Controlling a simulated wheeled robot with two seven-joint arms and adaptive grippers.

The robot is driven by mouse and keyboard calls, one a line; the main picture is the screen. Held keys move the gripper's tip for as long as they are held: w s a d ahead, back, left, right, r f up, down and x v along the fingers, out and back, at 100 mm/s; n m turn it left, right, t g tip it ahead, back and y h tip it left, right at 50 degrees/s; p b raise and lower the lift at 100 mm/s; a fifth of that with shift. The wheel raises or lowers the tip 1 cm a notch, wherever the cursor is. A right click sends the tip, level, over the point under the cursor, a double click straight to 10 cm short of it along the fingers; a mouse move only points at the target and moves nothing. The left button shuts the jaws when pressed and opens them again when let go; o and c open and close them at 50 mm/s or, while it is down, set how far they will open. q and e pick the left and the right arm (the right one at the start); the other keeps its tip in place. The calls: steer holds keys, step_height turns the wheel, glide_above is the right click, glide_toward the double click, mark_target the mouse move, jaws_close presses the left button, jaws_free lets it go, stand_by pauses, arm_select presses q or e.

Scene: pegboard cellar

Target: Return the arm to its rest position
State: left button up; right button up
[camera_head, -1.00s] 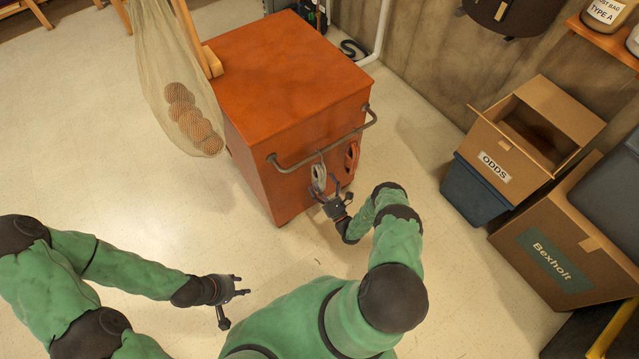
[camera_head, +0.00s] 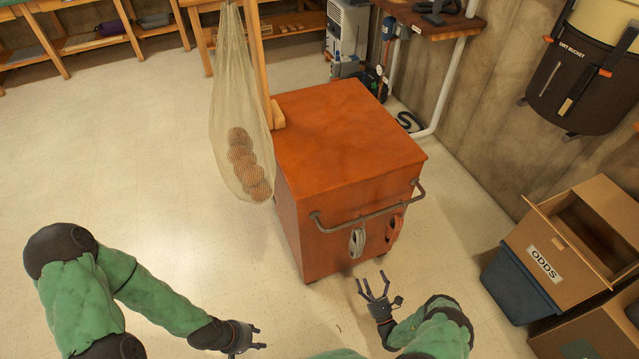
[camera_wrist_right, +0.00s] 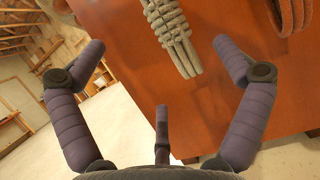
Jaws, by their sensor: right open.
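My right gripper (camera_head: 374,287) is open and empty in the head view, just in front of the red-orange cabinet (camera_head: 340,135) and low near the floor. In the right wrist view its fingers (camera_wrist_right: 165,85) are spread with nothing between them. My left gripper (camera_head: 252,340) is at the bottom of the head view, over bare floor; its fingers look spread and hold nothing visible. A grey braided cord bundle (camera_head: 357,241) hangs from the cabinet's rail (camera_head: 370,213), with a reddish one (camera_head: 394,228) to its right. The grey bundle (camera_wrist_right: 172,35) is beyond my right fingers and apart from them.
A net bag of brown balls (camera_head: 243,150) hangs left of the cabinet. An open cardboard box (camera_head: 565,250) and a blue bin (camera_head: 517,287) stand at the right. A dark bucket (camera_head: 580,85) is on the right wall. The floor at left is clear.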

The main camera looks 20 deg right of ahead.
steer(key=w+a+r+n+g+y+p, duration=0.25)
steer(key=a+n+g+y, duration=0.6)
steer(key=a+y, duration=0.55)
steer(key=s+a+r+n+g, duration=0.4)
steer(key=s+a+n+g, duration=0.3)
steer(key=s+a+g, duration=0.35)
steer(key=s+r+n+g+h+p, duration=0.3)
steer(key=s+r+n+g+h, duration=0.1)
steer(key=s+n+g+h, duration=0.4)
steer(key=w+d+r+n+t+h+p, duration=0.1)
steer(key=w+r+n+t+h, duration=0.3)
steer(key=r+n, duration=0.5)
steer(key=shift+w+d+r+t+p, duration=0.2)
steer(key=shift+d+r+t+p, duration=0.2)
steer(key=shift+r, duration=0.3)
